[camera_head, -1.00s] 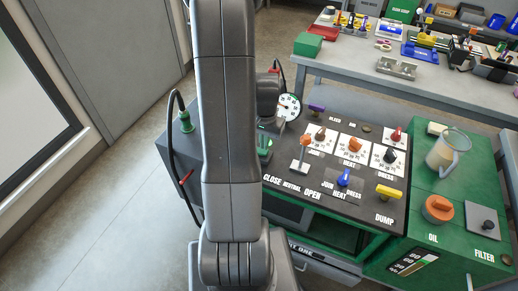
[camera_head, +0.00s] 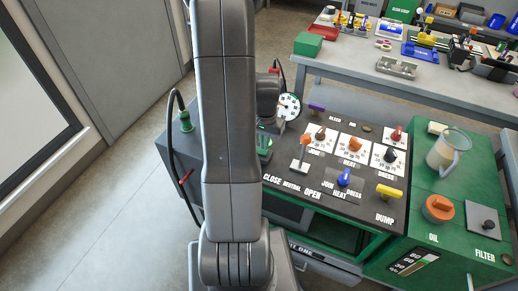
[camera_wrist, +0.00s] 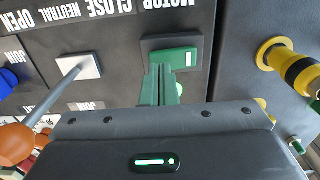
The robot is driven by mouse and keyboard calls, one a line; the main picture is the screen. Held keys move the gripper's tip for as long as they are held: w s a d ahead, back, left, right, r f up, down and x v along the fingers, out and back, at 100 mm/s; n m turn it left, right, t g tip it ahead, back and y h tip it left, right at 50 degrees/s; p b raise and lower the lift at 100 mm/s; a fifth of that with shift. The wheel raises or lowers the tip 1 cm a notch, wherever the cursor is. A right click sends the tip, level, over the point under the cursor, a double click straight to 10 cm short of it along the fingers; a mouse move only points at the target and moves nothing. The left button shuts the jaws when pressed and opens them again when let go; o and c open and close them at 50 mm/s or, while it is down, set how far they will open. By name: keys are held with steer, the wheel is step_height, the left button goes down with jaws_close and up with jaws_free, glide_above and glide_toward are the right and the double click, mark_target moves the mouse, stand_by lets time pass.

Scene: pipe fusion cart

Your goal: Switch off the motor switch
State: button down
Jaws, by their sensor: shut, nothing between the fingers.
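The motor switch (camera_wrist: 190,58) is a green rocker with a pale mark in a dark frame. It sits beside the upside-down MOTOR label (camera_wrist: 168,4) at the top middle of the wrist view. My gripper (camera_wrist: 161,70) is shut and empty. Its green fingers stand together with their tips over the left part of the rocker. They hide that part, and I cannot tell whether they touch it. In the head view my arm covers most of this corner of the panel, and the fingers cannot be made out clearly.
A lever with an orange knob (camera_wrist: 15,145) stands left of the fingers, on a white base plate (camera_wrist: 85,66). A yellow and black knob (camera_wrist: 290,66) sticks up at right. The head view shows a pressure gauge (camera_head: 289,106), a blue selector (camera_head: 344,178) and a yellow handle (camera_head: 389,191).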

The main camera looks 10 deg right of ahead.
steer(key=shift+f+b, duration=0.65)
steer(key=shift+f, duration=0.2)
steer(key=shift+r, duration=0.1)
steer(key=shift+r+p, duration=2.5)
steer(key=shift+r, duration=0.95)
steer(key=shift+f, duration=0.15)
step_height(320, 180, down, 7)
steer(key=b, duration=0.5)
steer(key=shift+r, duration=0.2)
